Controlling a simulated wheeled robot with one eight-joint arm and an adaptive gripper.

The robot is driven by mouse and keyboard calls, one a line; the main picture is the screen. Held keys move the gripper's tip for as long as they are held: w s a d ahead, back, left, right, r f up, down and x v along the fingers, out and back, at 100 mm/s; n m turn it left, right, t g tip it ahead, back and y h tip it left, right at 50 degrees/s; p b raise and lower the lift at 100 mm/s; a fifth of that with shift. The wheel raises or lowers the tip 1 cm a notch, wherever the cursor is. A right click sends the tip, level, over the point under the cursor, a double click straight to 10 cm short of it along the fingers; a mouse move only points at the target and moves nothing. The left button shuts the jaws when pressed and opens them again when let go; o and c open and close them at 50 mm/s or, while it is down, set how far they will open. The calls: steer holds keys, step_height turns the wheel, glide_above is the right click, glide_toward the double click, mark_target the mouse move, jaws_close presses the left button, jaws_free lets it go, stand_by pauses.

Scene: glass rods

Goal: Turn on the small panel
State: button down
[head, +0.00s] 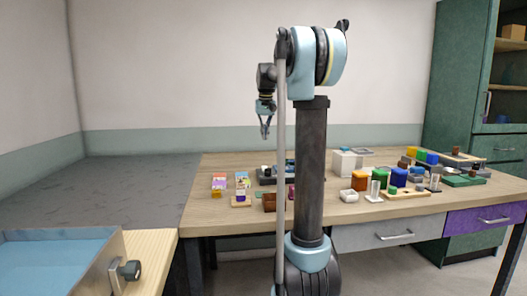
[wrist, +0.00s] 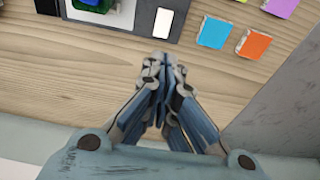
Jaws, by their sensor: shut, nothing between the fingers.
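My gripper (head: 265,132) hangs pointing down above the table, left of my arm's column. It also shows in the wrist view (wrist: 165,68), with its fingertips together and nothing between them. A dark grey panel-like base (wrist: 128,30) lies at the top of the wrist view, beyond the fingertips. It bears a white rectangle (wrist: 163,22) close to the fingertips in the picture. In the head view a dark unit (head: 267,180) at the back of the table is partly hidden by my arm. I cannot tell for certain which part is the small panel, or whether it is lit.
Blue (wrist: 214,32), orange (wrist: 254,43) and purple (wrist: 280,7) tiles lie right of the base. Several coloured blocks and a white box (head: 346,163) crowd the right of the wooden table (head: 215,167). A green cabinet (head: 460,80) stands at right.

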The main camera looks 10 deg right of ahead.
steer(key=f, duration=0.4)
steer(key=w+f, duration=0.1)
steer(key=f, duration=0.3)
steer(key=w+f, duration=0.1)
steer(key=f, duration=0.4)
steer(key=shift+f, duration=0.1)
